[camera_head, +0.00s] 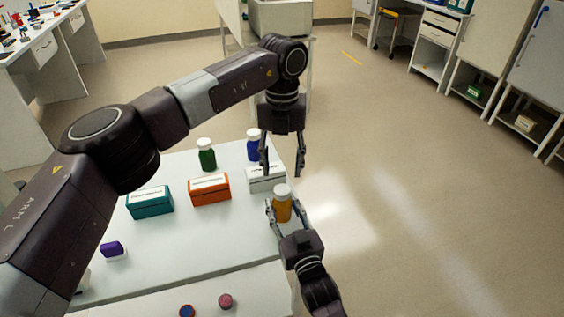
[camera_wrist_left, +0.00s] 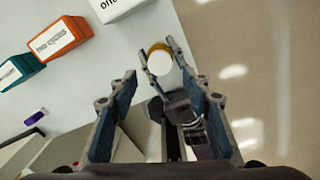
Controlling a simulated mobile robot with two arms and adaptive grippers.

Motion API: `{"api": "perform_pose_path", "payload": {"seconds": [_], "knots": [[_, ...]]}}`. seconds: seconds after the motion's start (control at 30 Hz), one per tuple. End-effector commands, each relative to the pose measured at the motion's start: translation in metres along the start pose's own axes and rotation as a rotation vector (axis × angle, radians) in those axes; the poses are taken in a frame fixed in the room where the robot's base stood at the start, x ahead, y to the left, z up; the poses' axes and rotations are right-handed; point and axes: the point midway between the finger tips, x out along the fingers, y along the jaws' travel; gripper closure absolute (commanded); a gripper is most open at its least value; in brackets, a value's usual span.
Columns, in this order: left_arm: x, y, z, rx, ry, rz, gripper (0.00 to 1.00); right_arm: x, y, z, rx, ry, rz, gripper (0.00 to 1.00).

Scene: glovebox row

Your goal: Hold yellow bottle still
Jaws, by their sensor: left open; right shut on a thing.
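The yellow bottle (camera_head: 282,207) has an amber-yellow body and a white cap. It stands upright at the right edge of the white table. My right gripper (camera_head: 285,216) is shut on the bottle's body from the near side. My left gripper (camera_head: 283,165) is open and empty, pointing down above and behind the bottle. In the left wrist view the bottle's white cap (camera_wrist_left: 160,63) shows beyond the open fingers of my left gripper (camera_wrist_left: 158,85), between the right gripper's fingers. Whether the bottle touches the table cannot be told.
A white box (camera_head: 266,181), an orange box (camera_head: 209,190) and a teal box (camera_head: 150,202) stand on the table (camera_head: 215,240). Behind them are a green bottle (camera_head: 206,155) and a blue bottle (camera_head: 253,146). Loose caps (camera_head: 225,301) lie near the front. The floor at right is clear.

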Motion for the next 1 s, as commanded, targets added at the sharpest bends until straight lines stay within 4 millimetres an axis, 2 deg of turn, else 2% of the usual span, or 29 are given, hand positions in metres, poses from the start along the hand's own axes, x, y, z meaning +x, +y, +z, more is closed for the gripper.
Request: {"api": "perform_pose_path", "payload": {"seconds": [0.3,0.5,0.87,1.0], "knots": [[0.049,0.0,-0.001,0.001,0.003,0.0,0.55,0.0,0.0,0.0,0.0,0.0,0.0,1.0],[0.07,0.0,-0.001,0.0,0.003,0.0,0.55,0.0,0.0,0.0,0.0,0.0,0.0,1.0],[0.074,0.0,-0.001,0.001,0.001,0.001,0.55,0.0,0.0,0.0,0.0,0.0,0.0,1.0],[0.074,0.0,-0.001,0.001,0.001,0.0,0.69,0.0,0.0,0.0,0.0,0.0,0.0,1.0]]}}
